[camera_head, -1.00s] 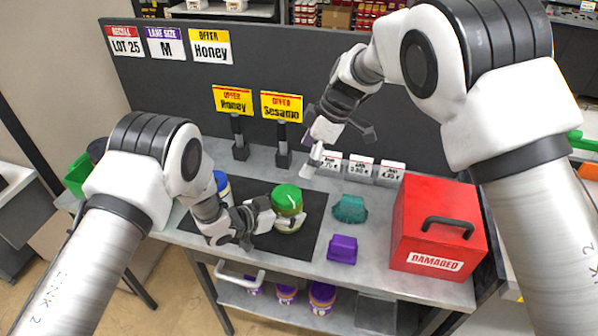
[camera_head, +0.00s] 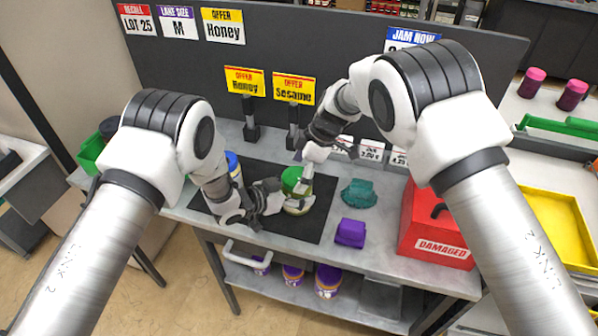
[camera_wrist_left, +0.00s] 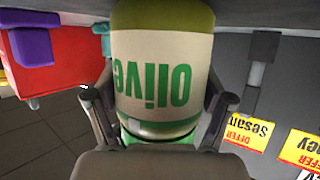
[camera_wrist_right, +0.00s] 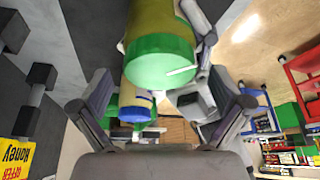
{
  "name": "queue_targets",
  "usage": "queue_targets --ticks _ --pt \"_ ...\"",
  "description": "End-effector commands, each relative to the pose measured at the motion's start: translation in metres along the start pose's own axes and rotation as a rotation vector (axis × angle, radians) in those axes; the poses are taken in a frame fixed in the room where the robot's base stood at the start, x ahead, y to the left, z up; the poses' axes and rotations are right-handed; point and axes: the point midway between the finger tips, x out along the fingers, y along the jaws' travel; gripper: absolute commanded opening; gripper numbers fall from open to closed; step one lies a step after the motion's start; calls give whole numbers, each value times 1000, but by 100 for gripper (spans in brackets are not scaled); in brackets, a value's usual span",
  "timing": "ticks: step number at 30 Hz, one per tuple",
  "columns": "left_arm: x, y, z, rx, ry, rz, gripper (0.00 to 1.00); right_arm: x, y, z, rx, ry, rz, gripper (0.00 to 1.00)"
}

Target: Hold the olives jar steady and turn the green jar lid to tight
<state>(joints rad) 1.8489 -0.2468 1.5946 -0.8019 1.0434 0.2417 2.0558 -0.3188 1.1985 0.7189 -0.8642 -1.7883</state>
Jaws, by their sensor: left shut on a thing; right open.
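The olives jar (camera_head: 298,208) stands upright on a dark mat (camera_head: 262,232), with its green lid (camera_head: 291,177) on top. My left gripper (camera_head: 280,204) is shut on the jar body from the left. In the left wrist view the jar's "olive" label (camera_wrist_left: 160,80) shows upside down between the two fingers. My right gripper (camera_head: 306,170) is open just above the lid and partly hides it. In the right wrist view the lid (camera_wrist_right: 160,65), with a white line on its top, shows ahead of the spread fingers. I cannot tell whether either finger touches it.
A blue-lidded jar (camera_head: 233,162) stands behind my left gripper. A teal lump (camera_head: 358,193), a purple block (camera_head: 350,233) and a red "DAMAGED" box (camera_head: 418,226) are to the right. Sign stands (camera_head: 293,135) and price cards (camera_head: 371,150) stand behind. A grey panel (camera_head: 330,55) closes the back.

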Motion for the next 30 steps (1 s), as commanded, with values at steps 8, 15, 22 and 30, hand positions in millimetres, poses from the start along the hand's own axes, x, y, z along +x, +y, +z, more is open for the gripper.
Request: queue_targets --ticks 8,15,22,30 --pt "0 0 1 -1 -1 1 23 0 0 0 0 0 0 40" --pt "0 0 1 0 -1 1 23 0 -2 0 135 -2 55 41" --pt "0 1 1 0 -1 1 23 0 -3 0 380 -1 156 41" --pt "0 1 1 0 -1 1 23 0 -3 0 379 0 155 93"
